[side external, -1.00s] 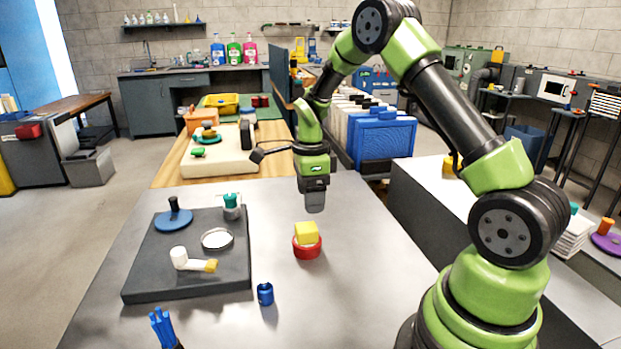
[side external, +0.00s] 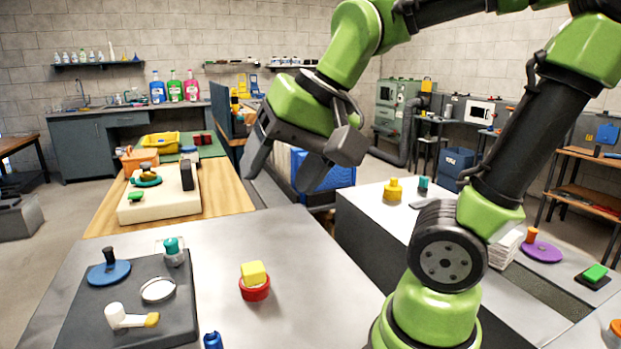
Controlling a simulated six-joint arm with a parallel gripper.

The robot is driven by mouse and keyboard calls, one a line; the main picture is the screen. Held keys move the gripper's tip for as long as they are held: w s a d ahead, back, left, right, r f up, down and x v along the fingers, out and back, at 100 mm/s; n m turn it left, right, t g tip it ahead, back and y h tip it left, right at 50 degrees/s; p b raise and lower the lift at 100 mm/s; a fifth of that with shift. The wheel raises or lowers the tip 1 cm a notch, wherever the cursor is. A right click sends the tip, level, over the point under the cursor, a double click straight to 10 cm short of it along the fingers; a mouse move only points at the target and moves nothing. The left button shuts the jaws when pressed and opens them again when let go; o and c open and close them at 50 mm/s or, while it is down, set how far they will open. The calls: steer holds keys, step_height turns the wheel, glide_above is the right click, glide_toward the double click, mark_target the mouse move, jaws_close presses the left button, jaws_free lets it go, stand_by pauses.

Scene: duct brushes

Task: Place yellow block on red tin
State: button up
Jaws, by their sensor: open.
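The yellow block (side external: 254,272) sits on top of the red tin (side external: 255,291), slightly tilted or turned. The tin stands on the grey table, right of the dark board. My gripper (side external: 283,180) is open and empty, raised well above the table, above and apart from the block. Its two fingers are spread wide and nothing is between them.
The dark board (side external: 190,318) holds a blue disc with a black knob (side external: 109,270), a teal-topped jar (side external: 174,252), a round white-rimmed dish (side external: 158,290) and a white brush (side external: 125,317). A blue canister (side external: 213,341) stands near the front. The table (side external: 325,290) right of the tin is clear.

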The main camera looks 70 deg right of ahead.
steer(key=s+n, duration=0.1)
steer(key=s+a+n+t, duration=0.1)
steer(key=s+n, duration=0.2)
steer(key=shift+s+a+f+n+y, duration=0.15)
steer(key=shift+a+n+y, duration=0.15)
steer(key=shift+a+y, duration=0.1)
